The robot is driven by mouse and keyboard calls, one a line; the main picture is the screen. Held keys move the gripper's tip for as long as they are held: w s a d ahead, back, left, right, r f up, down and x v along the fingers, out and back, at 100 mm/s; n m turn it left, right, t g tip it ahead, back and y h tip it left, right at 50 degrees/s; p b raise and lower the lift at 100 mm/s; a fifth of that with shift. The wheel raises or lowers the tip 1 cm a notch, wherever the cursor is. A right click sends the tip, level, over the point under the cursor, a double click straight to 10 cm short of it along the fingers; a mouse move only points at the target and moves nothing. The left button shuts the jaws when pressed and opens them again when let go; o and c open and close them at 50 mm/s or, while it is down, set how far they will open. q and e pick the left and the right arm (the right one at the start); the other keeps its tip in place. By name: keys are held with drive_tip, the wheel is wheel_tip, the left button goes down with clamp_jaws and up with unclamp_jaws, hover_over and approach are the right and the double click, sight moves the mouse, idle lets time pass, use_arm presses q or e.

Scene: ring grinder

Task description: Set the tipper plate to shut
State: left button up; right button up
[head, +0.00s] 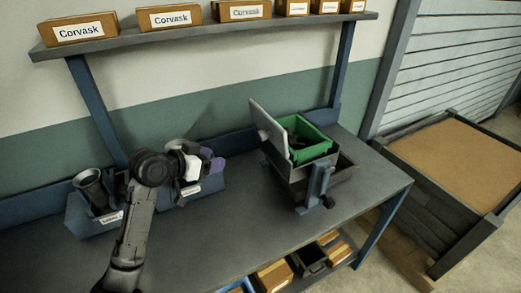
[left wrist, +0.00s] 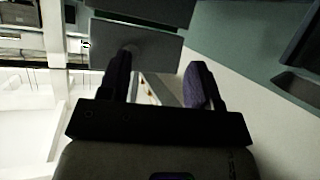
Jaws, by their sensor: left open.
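The grinder (head: 318,180) stands on the workbench, with a green bin (head: 310,150) in its top. A light grey flat plate (head: 270,130), which looks like the tipper plate, stands steeply tilted up at the bin's left side. My left gripper (head: 212,164) is left of the plate and apart from it, above the bench near the blue bins. In the left wrist view my left gripper (left wrist: 160,85) has its two dark fingers spread, with no object clearly held between them. A dark grey panel (left wrist: 150,50) shows beyond the fingers; I cannot tell what it is. My right gripper is not in view.
Blue bins (head: 90,212) stand at the bench's left back, one holding a dark cup-like part (head: 91,187). A shelf (head: 200,37) with labelled Corvask boxes (head: 174,17) runs above. The bench top (head: 235,225) is clear in front. A large crate (head: 430,205) stands right.

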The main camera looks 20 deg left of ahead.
sight(259, 135)
use_arm(q)
drive_tip(key=w+d+m+h, duration=0.1)
drive_tip(key=w+d+h, duration=0.1)
drive_tip(key=w+d, duration=0.1)
drive_tip(key=w+d+r+m+t+h, duration=0.1)
drive_tip(key=w+d+h, duration=0.1)
drive_tip(key=w, duration=0.3)
drive_tip(key=w+d+r+m+h, duration=0.1)
drive_tip(key=w+d+m+h, duration=0.1)
drive_tip(key=w+d, duration=0.2)
drive_tip(key=shift+w+d+r+t+h, duration=0.15)
drive_tip(key=shift+d+t+h, duration=0.15)
drive_tip(key=shift+d, duration=0.3)
drive_tip(key=shift+c, duration=0.4)
clamp_jaws()
